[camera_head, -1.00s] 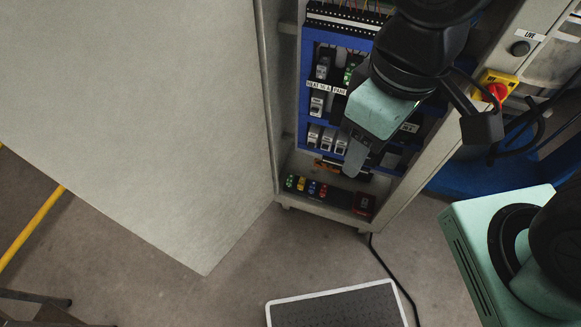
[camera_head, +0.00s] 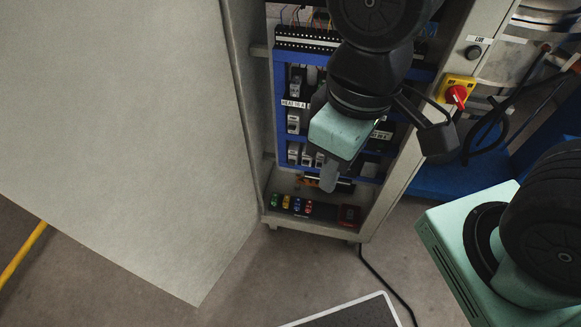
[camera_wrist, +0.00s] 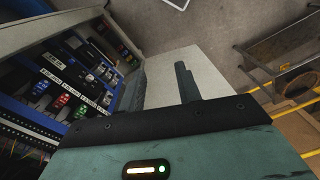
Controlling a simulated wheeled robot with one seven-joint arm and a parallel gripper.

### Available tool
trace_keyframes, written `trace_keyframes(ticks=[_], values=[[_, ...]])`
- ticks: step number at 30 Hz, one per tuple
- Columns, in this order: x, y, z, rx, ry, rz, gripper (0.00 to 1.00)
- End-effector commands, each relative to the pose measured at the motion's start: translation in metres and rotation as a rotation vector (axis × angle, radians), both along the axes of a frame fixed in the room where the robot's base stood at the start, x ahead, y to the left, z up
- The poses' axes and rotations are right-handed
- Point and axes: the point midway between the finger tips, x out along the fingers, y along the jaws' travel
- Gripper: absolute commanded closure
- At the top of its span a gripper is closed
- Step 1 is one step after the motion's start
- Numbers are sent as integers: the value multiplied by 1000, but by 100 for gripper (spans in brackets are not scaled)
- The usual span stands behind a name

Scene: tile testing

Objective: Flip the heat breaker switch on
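The breaker under the white "HEAT 10 A" label (camera_head: 293,103) is a grey-white block (camera_head: 293,121) on the blue panel in the open cabinet. Whether its lever is up or down is too small to tell. My gripper (camera_head: 328,178) hangs in front of the panel, right of and lower than that breaker, and covers part of the panel. In the wrist view, my gripper's two dark fingers (camera_wrist: 162,85) stand apart with nothing between them. The panel's breakers and labels (camera_wrist: 75,80) lie to the left of the fingers there. I cannot tell which is the heat breaker in that view.
The large grey cabinet door (camera_head: 120,130) stands open on the left. A red and yellow rotary switch (camera_head: 456,95) is on the cabinet's right side, with black cables beyond. Coloured plugs (camera_head: 290,204) line the cabinet bottom. Some floor in front is clear.

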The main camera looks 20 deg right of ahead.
Motion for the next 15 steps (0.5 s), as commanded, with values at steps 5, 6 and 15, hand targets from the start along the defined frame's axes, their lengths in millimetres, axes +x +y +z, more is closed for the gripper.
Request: trace_keyframes(ticks=[5, 6, 15], values=[[8, 2, -26, -29, 26, 31, 100], [12, 2, -37, -43, 37, 46, 100], [59, 0, -154, -236, 120, 209, 100]])
